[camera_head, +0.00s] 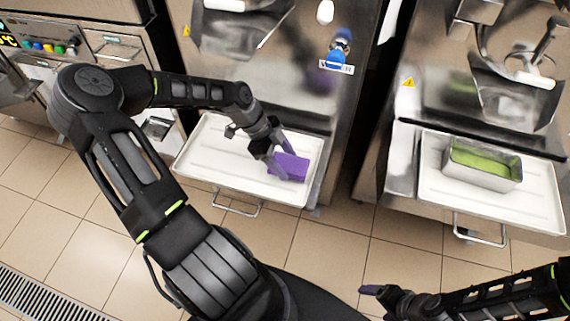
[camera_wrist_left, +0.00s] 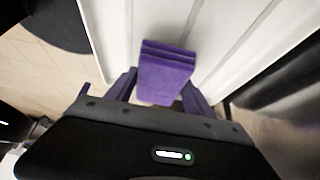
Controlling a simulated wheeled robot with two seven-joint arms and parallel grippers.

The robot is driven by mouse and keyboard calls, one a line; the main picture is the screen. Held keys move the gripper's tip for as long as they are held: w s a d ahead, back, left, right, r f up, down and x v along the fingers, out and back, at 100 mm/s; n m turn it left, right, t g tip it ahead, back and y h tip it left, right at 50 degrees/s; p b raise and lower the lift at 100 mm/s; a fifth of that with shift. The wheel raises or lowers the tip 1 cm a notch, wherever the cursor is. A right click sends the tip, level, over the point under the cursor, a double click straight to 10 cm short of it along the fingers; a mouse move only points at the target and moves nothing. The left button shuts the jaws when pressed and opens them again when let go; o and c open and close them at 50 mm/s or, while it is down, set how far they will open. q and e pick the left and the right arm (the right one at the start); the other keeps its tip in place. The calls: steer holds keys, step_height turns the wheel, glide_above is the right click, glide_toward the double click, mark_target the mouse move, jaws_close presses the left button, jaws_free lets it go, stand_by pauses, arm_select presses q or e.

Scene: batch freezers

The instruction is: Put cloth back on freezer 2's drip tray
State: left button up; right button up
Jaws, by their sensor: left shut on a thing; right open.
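A folded purple cloth (camera_head: 291,167) is at the right part of the white drip tray (camera_head: 225,181) of the middle freezer. My left gripper (camera_head: 279,160) is shut on the cloth, which also shows between its fingers in the left wrist view (camera_wrist_left: 165,75). The cloth is over or on the tray; I cannot tell whether it touches the surface. The tray's ribbed white surface (camera_wrist_left: 225,40) shows behind the cloth in the wrist view. My right gripper (camera_head: 375,301) is open and empty at the lower right, low over the floor in the picture.
The middle freezer's steel front (camera_head: 290,100) rises behind the tray, with a blue knob (camera_head: 338,58). The right freezer's tray (camera_head: 435,193) holds a steel pan of green stuff (camera_head: 483,167). Another machine (camera_head: 100,45) stands at the left. Tiled floor (camera_head: 320,245) lies in front.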

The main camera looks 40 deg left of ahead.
arm_select(q)
steer(key=shift+f, duration=0.7)
steer(key=shift+f, duration=0.15)
steer(key=o, duration=1.3)
steer(key=shift+r, duration=0.35)
steer(key=p+v, duration=0.2)
steer(key=v, duration=0.9)
steer(key=shift+s+a+r, duration=0.1)
steer(key=shift+a+r, duration=0.1)
steer(key=shift+r, duration=0.05)
